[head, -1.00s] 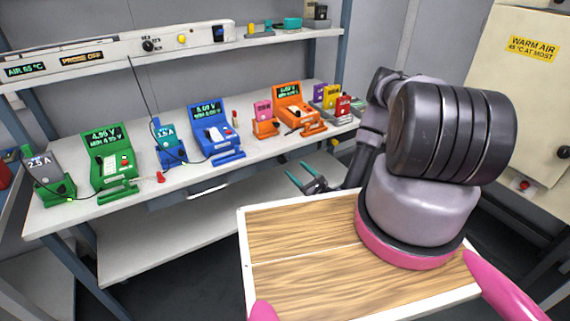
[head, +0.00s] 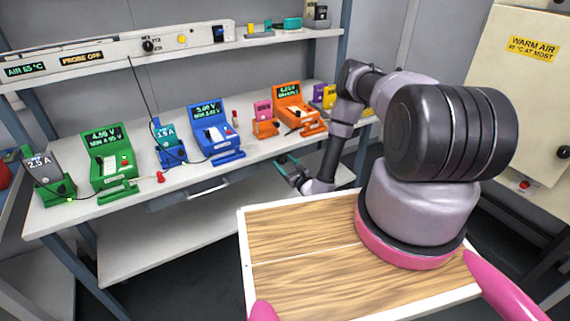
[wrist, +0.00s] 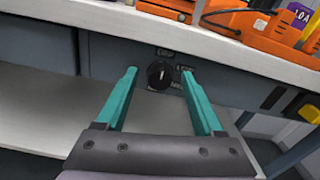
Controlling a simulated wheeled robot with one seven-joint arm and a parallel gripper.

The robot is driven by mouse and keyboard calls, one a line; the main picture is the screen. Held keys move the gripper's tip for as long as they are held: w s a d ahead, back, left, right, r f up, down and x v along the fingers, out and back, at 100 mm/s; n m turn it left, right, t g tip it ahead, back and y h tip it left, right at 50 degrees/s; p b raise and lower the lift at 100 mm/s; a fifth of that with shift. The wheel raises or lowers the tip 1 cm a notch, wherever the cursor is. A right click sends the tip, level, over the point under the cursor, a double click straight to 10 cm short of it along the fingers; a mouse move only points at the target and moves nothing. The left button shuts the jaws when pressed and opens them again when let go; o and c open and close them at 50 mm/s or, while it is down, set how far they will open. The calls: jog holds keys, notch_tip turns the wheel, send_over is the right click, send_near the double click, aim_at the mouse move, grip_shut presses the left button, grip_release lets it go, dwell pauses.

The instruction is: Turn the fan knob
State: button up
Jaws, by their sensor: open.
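A round black knob (wrist: 159,75) sits on the dark front rail under the bench top in the wrist view, with small labels around it that I cannot read. My gripper (head: 284,163) is open, with teal fingers, low in front of the bench in the head view. In the wrist view its two fingers point at the rail, one on each side of the knob, with clear gaps. Whether the fingertips reach the knob's depth I cannot tell. The rail knob is not clear in the head view. Another black knob (head: 148,46) is on the upper shelf's panel.
The bench top (head: 70,212) overhangs just above my gripper. It carries a green tester (head: 110,160), a blue tester (head: 213,132) and an orange tester (head: 297,106). A lower shelf (head: 150,243) lies below. A yellow-tipped item (wrist: 311,110) is at the wrist view's right.

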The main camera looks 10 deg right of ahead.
grip_shut()
